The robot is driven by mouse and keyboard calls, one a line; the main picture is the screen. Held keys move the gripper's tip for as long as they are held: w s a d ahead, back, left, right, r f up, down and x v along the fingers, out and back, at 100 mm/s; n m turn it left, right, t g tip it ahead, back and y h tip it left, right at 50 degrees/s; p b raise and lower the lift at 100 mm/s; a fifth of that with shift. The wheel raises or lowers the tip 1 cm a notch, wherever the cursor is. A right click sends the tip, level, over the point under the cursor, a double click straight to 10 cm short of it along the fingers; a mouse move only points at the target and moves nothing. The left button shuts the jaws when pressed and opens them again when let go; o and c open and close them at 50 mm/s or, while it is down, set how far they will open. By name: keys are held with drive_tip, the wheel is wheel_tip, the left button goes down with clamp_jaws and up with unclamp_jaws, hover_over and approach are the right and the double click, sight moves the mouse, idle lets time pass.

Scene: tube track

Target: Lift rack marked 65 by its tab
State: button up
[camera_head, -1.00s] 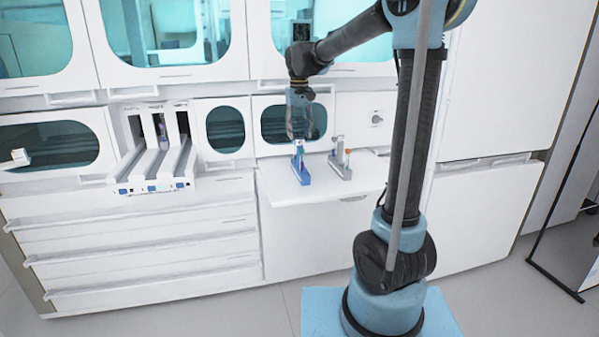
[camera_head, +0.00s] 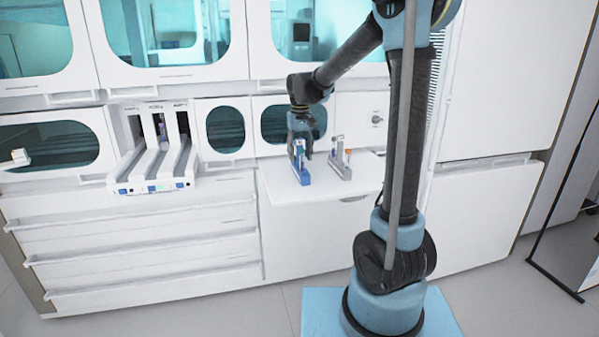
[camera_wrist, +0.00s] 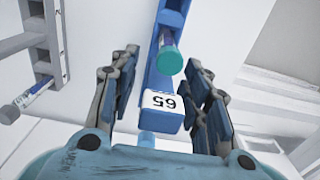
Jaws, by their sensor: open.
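The blue rack marked 65 (camera_head: 303,177) stands on the white shelf below my gripper in the head view. In the wrist view its white label (camera_wrist: 161,101) reads 65, upside down, on a blue block, and a tube with a teal cap (camera_wrist: 169,59) sits in the rack behind it. My gripper (camera_wrist: 157,125) is open. Its two fingers stand on either side of the rack's labelled end, with visible gaps. In the head view my gripper (camera_head: 300,152) is low over the rack and hides its upper part.
A grey rack (camera_head: 340,165) with an orange-capped tube stands just right of the blue one; it also shows at the upper left of the wrist view (camera_wrist: 38,45). The white shelf (camera_head: 278,190) is otherwise clear. A white track unit (camera_head: 150,165) is at the left.

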clamp_jaws()
drive_tip(key=shift+r, duration=0.15)
idle(0.4)
